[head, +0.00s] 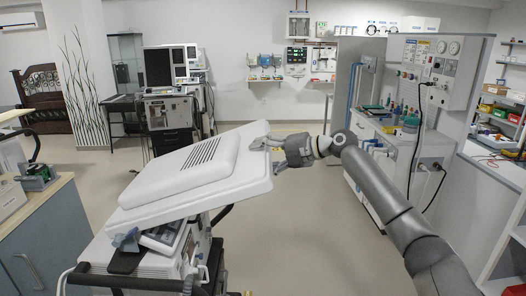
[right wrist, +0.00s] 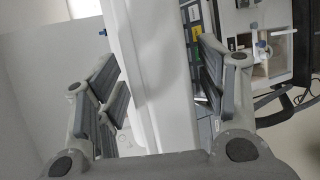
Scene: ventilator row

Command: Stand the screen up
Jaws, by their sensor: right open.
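The screen (head: 165,192) is a large white panel with dark vent slots, seen from its back. It lies tilted over the top of a white ventilator (head: 150,262), its far right end higher. My right gripper (head: 272,146) is at the screen's upper right corner. In the right wrist view my right gripper (right wrist: 160,85) is open, with the screen's white edge (right wrist: 158,60) between its fingers. A gap shows on the left side; whether the right finger touches is unclear. The screen's face is hidden. My left gripper is not in view.
A small control panel (head: 164,235) and a dark push handle (head: 125,283) are on the ventilator. A cabinet (head: 40,240) stands at the left, a workstation with hoses (head: 400,140) at the right. The floor (head: 300,235) right of the ventilator is clear.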

